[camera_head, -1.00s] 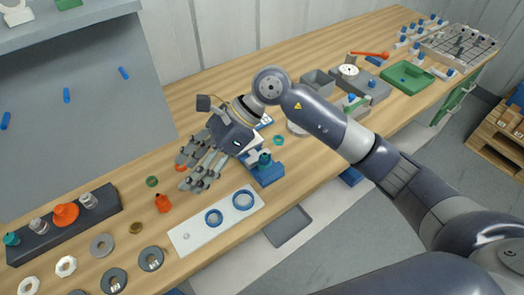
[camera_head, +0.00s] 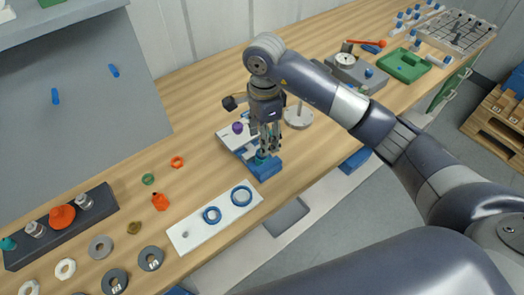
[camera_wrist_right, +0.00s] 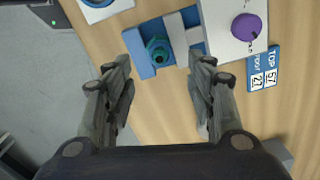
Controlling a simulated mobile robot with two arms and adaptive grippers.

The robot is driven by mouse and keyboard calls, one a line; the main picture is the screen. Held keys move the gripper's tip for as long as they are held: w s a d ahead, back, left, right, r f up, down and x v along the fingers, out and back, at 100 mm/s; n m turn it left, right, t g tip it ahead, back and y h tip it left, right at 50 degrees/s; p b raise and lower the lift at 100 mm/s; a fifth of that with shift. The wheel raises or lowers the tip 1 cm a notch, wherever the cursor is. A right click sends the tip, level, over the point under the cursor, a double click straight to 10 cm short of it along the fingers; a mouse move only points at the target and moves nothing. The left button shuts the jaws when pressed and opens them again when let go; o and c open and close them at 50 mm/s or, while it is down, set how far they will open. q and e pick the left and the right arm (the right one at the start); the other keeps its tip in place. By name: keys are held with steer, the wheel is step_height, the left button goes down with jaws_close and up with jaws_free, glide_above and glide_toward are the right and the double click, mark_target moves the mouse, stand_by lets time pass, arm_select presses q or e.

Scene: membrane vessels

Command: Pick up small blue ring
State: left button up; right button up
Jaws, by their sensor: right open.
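The small blue ring (camera_head: 212,215) lies on a white plate (camera_head: 186,243), beside a larger blue ring (camera_head: 241,196). My right gripper (camera_head: 266,150) points down over a blue block (camera_head: 266,168) with a teal ribbed part (camera_wrist_right: 157,48), up and right of both rings in the head view. In the right wrist view my right gripper (camera_wrist_right: 162,82) is open and empty, its fingertips to either side of the block's lower part. One blue ring (camera_wrist_right: 97,2) on the white plate is cut off at the top edge there. My left gripper is not in view.
A white device with a purple knob (camera_wrist_right: 246,27) stands beside the blue block. Several grey washers lie at the lower left. Bare wood surrounds the plate's left end.

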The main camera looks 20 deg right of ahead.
steer(key=shift+a+f+p, duration=0.1)
steer(key=shift+f+p, duration=0.2)
steer(key=shift+f, duration=0.1)
step_height(320, 180, down, 3)
steer(key=shift+a+f+p, duration=0.15)
steer(key=shift+f+p, duration=0.05)
steer(key=shift+p, duration=0.6)
steer(key=shift+f, duration=0.45)
steer(key=c, duration=0.8)
